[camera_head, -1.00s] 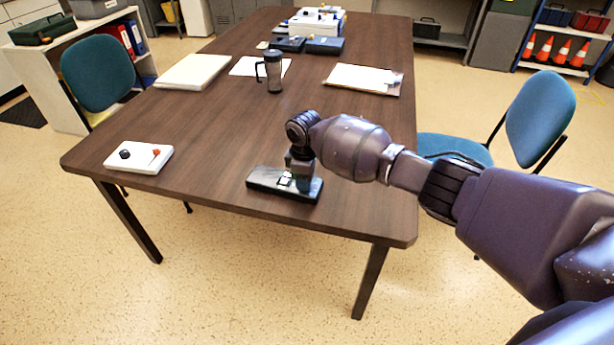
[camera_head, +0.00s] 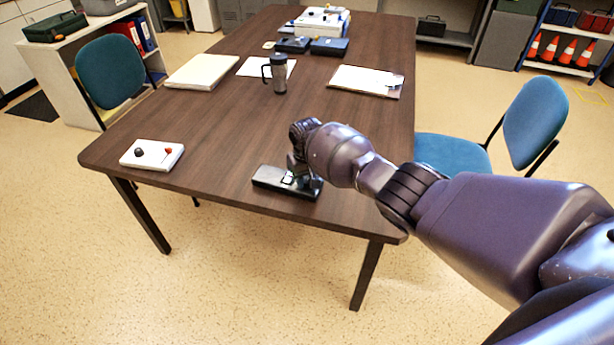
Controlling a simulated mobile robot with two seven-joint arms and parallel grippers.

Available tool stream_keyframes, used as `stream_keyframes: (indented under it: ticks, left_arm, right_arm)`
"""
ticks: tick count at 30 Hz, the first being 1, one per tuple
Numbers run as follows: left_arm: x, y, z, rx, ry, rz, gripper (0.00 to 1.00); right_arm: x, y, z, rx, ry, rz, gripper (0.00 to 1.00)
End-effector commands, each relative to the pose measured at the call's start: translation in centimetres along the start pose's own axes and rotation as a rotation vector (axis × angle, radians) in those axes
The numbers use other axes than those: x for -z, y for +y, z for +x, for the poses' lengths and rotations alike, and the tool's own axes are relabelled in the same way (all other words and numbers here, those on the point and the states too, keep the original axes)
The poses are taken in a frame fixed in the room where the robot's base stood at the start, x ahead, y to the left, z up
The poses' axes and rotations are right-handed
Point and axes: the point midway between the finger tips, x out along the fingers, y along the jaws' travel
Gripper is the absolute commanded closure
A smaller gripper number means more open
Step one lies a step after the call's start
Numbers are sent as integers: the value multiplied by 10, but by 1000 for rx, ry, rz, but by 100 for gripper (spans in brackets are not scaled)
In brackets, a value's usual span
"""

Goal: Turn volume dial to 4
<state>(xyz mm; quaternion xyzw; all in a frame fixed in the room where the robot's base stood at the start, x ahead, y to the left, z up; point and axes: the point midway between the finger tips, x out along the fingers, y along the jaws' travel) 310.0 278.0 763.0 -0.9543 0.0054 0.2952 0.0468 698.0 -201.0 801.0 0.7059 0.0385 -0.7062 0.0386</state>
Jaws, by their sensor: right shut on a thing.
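A flat black device (camera_head: 271,178) lies near the front edge of the brown table, right of the middle. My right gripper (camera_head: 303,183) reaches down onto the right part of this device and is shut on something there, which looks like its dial. The dial itself and any marks around it are hidden by my gripper and wrist, so its setting cannot be read. My left gripper is not in view.
On the table (camera_head: 225,150) stand a white box (camera_head: 152,155) with a black knob and a red control, a dark mug (camera_head: 278,74), a clipboard (camera_head: 366,80) and a thick pale block (camera_head: 201,71). Blue chairs stand left (camera_head: 109,70) and right (camera_head: 540,118).

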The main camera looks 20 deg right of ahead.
Motion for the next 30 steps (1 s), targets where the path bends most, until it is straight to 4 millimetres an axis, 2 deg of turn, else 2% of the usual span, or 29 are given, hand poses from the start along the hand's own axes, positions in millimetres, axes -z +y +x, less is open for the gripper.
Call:
stream_keyframes:
  ticks: [3, 12, 30]
  left_arm:
    - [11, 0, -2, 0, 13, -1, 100]
    - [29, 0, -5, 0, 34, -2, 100]
    - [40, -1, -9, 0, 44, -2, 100]
  right_arm:
    - [0, -1, -2, 2, 1, 109, 91]
    - [0, -1, -2, 2, 0, 395, 91]
    - [1, -1, -1, 2, 1, 925, 91]
